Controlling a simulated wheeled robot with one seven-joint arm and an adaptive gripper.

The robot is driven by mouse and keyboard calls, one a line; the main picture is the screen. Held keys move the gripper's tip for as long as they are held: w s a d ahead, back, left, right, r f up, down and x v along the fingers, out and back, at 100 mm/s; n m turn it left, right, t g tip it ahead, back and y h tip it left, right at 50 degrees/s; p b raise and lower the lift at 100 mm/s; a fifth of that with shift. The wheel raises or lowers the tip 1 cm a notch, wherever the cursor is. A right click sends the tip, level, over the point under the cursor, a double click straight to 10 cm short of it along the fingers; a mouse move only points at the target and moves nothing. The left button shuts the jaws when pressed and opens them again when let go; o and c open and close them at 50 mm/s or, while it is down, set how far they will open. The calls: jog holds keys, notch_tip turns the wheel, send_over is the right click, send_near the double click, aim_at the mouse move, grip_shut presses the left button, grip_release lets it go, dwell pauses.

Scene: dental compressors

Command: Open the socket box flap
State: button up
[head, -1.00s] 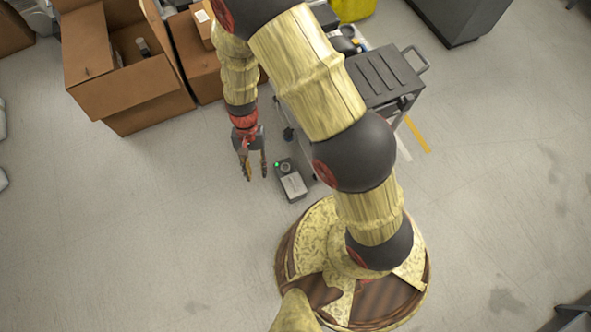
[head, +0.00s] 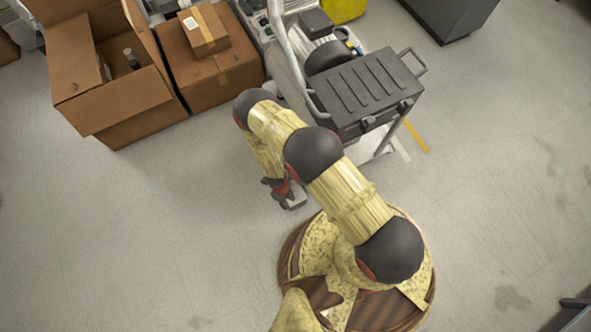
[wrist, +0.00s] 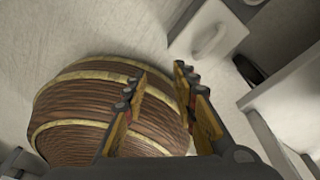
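The socket box (head: 297,200) is a small grey box on the floor beside my round base. In the head view my arm and gripper (head: 281,190) cover most of it. In the wrist view a pale grey box (wrist: 183,44) with a raised rounded piece on its face (wrist: 209,40), which looks like the flap, lies beyond the fingertips. My gripper (wrist: 161,72) is open, with nothing between its two fingers. The fingertips appear close to the box, but I cannot tell whether they touch it.
A grey cart bearing a dark ribbed case (head: 368,92) stands just behind and right. A white panel (wrist: 290,110) is close at the right of the wrist view. An open carton (head: 125,105) and a closed carton (head: 205,82) stand at back left. The left floor is clear.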

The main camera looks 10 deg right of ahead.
jog(key=w+d+m+t+h, duration=0.1)
jog(key=w+d+m+t, duration=0.1)
jog(key=w+m, duration=0.55)
jog(key=f+b, duration=0.1)
jog(key=f, duration=0.1)
jog(key=d+f+b, duration=0.1)
jog(key=f, duration=0.2)
jog(key=f+b, duration=0.1)
jog(key=f, duration=0.1)
jog(key=shift+s+d+f+b, duration=0.1)
jog(key=shift+d+f+b, duration=0.15)
jog(key=shift+b, duration=0.05)
grip_shut()
dwell(0.4)
